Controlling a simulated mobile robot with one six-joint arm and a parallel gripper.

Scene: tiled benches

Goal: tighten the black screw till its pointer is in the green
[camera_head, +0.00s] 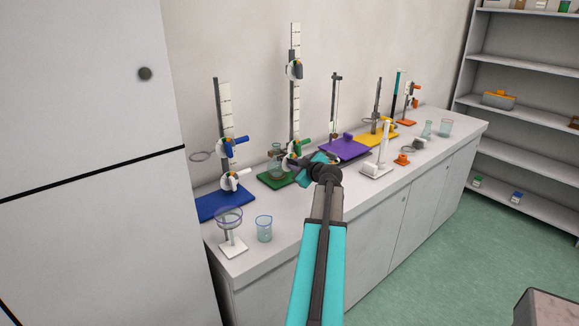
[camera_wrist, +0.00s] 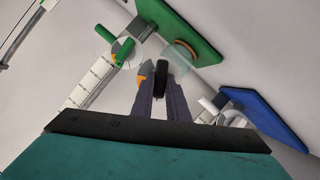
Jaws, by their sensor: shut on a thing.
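The black screw (camera_wrist: 162,77) sits between the fingertips of my gripper (camera_wrist: 161,84) in the wrist view, and the gripper is shut on it. A white dial with an orange patch (camera_wrist: 143,80) shows beside the screw, partly hidden by a finger. I cannot make out the pointer or a green part on this dial. The screw belongs to the stand on the green base (camera_wrist: 190,28). In the head view my gripper (camera_head: 304,164) reaches this stand's ruled upright (camera_head: 295,100), and the arm hides part of the base (camera_head: 270,181).
A green screw (camera_wrist: 122,47) is close by on the same stand. A round glass vessel (camera_head: 275,168) stands over the base. The blue-base stand (camera_head: 218,206) is to the left and a purple base (camera_head: 347,149) to the right. A beaker (camera_head: 264,229) stands in front.

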